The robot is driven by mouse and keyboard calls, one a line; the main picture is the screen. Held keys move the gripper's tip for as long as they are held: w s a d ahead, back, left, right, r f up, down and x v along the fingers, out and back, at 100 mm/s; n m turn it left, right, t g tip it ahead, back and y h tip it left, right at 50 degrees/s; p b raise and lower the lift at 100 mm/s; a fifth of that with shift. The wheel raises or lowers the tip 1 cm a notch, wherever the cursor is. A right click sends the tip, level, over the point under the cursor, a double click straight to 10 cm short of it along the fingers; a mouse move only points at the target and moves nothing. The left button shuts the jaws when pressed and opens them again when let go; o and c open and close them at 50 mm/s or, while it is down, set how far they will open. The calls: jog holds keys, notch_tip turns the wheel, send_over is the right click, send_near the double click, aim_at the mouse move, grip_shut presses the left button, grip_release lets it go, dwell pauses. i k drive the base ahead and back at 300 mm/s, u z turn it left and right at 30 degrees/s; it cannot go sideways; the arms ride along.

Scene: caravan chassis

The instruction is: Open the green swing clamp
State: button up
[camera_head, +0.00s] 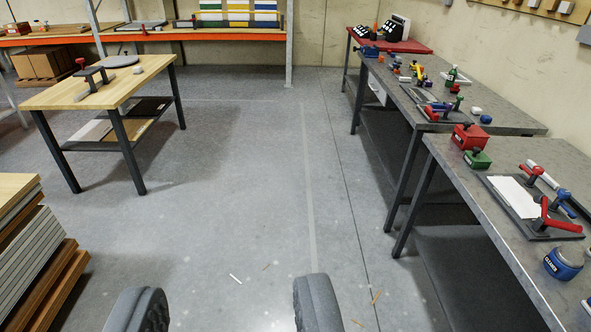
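I cannot make out a green swing clamp for certain. A small green block with a dark top (477,158) sits on the near right bench, beside a larger red block (467,137). A dark plate (552,234) on the same bench carries a white sheet and clamps with red and blue handles. My gripper is not in view; the two grey treaded shapes at the bottom look like my tracks.
The near right bench (520,265) and the bench behind it (515,119) line the right side. A wooden table (60,96) stands left, stacked boards (30,245) lower left. The concrete floor between is open, with small scraps ahead.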

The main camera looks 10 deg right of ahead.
aim_at(459, 98)
jog(key=z, duration=0.2)
jog(key=i, duration=1.3)
jog(key=z, duration=0.65)
jog(key=i, duration=1.05)
jog(key=z, duration=0.35)
